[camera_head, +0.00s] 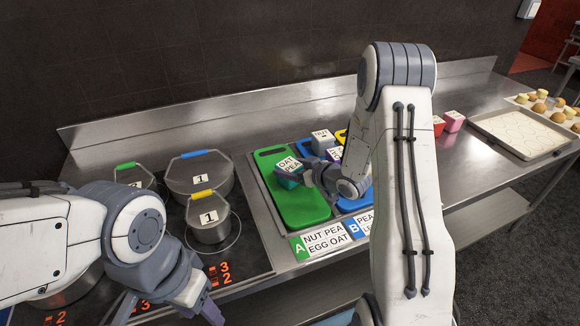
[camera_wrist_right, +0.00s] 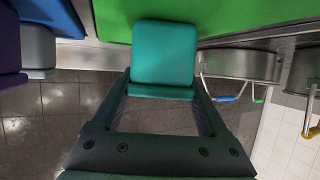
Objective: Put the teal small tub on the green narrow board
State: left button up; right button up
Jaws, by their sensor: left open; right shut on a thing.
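The teal small tub (camera_head: 287,181), with a white OAT PEA label on top, is over the upper part of the green narrow board (camera_head: 302,208) in the head view. My right gripper (camera_head: 301,179) is shut on the tub from its right side. The right wrist view shows the tub (camera_wrist_right: 165,55) between the fingers, with the green board (camera_wrist_right: 240,12) behind it. I cannot tell whether the tub touches the board. My left gripper (camera_head: 168,308) is open and empty at the bottom left, low in front of the stove.
Lidded pots, including a yellow-handled one (camera_head: 209,219), stand on the stove left of the board. A grey tub (camera_head: 322,142) and a purple tub (camera_head: 333,154) stand right of it, partly behind my right arm. The board's near half is clear.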

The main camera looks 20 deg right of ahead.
jog(key=shift+f, duration=0.1)
jog(key=shift+f, duration=0.15)
jog(key=o, duration=1.5)
